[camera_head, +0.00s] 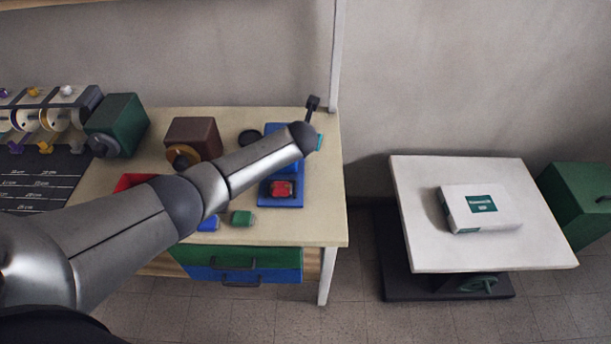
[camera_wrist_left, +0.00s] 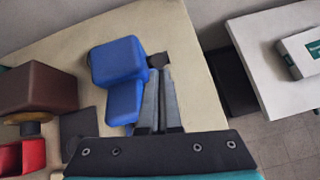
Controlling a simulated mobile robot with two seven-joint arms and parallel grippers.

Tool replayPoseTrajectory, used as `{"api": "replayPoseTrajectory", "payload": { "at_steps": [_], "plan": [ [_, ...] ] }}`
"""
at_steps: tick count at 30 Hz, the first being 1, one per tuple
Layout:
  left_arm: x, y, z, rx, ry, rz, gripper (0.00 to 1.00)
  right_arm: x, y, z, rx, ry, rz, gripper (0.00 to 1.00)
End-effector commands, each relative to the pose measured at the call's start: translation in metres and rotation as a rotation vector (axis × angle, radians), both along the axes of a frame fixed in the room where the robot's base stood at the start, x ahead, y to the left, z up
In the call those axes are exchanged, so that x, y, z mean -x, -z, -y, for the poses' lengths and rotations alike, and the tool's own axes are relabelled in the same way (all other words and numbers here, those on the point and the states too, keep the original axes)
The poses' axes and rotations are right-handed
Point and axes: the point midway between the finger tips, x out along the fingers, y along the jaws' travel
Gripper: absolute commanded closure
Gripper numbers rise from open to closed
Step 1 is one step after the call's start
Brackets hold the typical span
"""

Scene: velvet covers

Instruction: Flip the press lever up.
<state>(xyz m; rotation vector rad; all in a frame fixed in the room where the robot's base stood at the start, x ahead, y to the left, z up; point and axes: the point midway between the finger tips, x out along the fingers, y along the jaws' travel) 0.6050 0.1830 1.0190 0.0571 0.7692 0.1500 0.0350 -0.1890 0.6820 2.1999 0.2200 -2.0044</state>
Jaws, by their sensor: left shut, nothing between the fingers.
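The blue press (camera_head: 283,201) stands near the right end of the beige table, partly hidden behind my left arm, with a red piece (camera_head: 283,188) on its base. Its dark lever (camera_head: 313,104) sticks up at the back right, with a block-like knob on top. In the left wrist view, the press (camera_wrist_left: 118,62) is left of my fingers and the dark lever knob (camera_wrist_left: 160,59) is right at their tips. My left gripper (camera_wrist_left: 158,73) is shut and empty; whether it touches the knob I cannot tell. In the head view my forearm hides it. My right gripper is not in view.
A brown box (camera_head: 193,137), a green box (camera_head: 119,122) and a rack of spools (camera_head: 45,108) stand to the left. A blue block (camera_head: 208,224) and a green block (camera_head: 242,217) lie near the front edge. A side table (camera_head: 420,250) with a white box (camera_head: 482,208) stands apart on the right.

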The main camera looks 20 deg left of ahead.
Motion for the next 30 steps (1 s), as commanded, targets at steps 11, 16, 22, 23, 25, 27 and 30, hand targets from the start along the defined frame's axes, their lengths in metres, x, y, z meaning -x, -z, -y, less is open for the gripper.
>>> {"api": "replayPoseTrajectory", "payload": {
  "at_steps": [11, 16, 22, 23, 25, 27, 30],
  "plan": [
    [-0.017, -0.013, -0.004, 0.000, 0.001, 0.003, 1.00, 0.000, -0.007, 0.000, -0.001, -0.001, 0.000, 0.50],
    [-0.020, -0.015, -0.005, -0.002, 0.001, 0.007, 1.00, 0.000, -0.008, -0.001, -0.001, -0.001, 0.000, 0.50],
    [-0.022, -0.018, -0.006, -0.002, 0.002, 0.012, 1.00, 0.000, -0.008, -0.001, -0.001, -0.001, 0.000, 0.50],
    [-0.023, -0.018, -0.006, -0.002, 0.002, 0.013, 1.00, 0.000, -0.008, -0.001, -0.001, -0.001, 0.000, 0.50],
    [-0.023, -0.018, -0.007, -0.002, 0.002, 0.014, 1.00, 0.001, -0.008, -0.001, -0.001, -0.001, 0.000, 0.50],
    [-0.023, -0.019, -0.007, -0.002, 0.002, 0.015, 1.00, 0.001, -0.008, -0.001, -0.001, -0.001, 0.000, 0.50],
    [-0.023, -0.019, -0.007, -0.002, 0.001, 0.015, 1.00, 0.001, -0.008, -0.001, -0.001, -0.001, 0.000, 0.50]
  ]
}}
